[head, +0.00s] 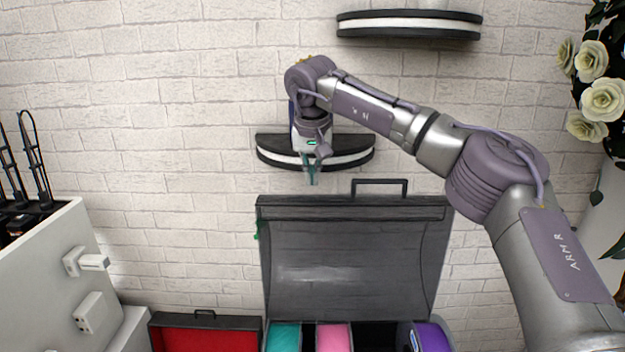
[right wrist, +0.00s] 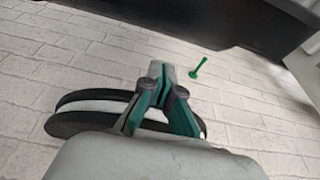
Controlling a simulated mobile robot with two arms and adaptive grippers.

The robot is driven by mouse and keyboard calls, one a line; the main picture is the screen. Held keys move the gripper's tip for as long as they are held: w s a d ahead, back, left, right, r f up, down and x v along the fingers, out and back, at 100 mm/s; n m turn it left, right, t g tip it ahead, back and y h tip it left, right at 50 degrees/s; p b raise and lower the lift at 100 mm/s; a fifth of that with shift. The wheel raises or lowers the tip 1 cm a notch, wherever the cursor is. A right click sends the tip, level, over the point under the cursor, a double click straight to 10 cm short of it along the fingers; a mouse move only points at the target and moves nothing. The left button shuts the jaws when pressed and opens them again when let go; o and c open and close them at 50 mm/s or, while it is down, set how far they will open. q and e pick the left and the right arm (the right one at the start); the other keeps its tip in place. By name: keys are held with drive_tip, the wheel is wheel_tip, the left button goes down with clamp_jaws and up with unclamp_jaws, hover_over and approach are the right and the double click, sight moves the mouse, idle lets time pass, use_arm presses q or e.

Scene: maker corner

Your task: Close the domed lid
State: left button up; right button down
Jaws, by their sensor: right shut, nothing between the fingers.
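The domed lid (head: 350,265) is a dark, see-through curved cover standing raised above an open box, in front of the brick wall. A dark bar handle (head: 379,182) sticks up from its top edge. My right gripper (head: 312,183) is above the lid's top edge, left of the handle and apart from it. Its teal fingers also show in the right wrist view (right wrist: 165,115); they are shut and empty. A dark part at the top of the right wrist view may be the lid. My left gripper is in neither view.
The open box holds teal (head: 284,338), pink (head: 333,338) and purple (head: 432,337) rolls. A black-and-white wall shelf (head: 272,150) is right behind my right gripper; another shelf (head: 408,31) is higher up. A red tray (head: 206,340), a white cabinet (head: 45,270) and white roses (head: 603,100) stand at the sides.

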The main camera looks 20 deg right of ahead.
sight(311, 219)
drive_tip(key=shift+w+d+f, duration=0.15)
drive_tip(key=shift+f, duration=0.45)
drive_tip(key=s, duration=0.1)
drive_tip(key=s+a+p, duration=0.1)
drive_tip(key=shift+s+a+r, duration=0.15)
drive_tip(key=shift+s+a, duration=0.15)
drive_tip(key=shift+s, duration=0.1)
drive_tip(key=shift+s+a+p, duration=0.15)
drive_tip(key=shift+s+p, duration=0.15)
drive_tip(key=shift+s, duration=0.2)
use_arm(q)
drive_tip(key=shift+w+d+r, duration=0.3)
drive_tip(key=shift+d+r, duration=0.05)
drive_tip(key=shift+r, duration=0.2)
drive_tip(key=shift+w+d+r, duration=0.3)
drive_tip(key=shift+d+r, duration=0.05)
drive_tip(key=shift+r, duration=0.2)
use_arm(e)
drive_tip(key=shift+w, duration=0.2)
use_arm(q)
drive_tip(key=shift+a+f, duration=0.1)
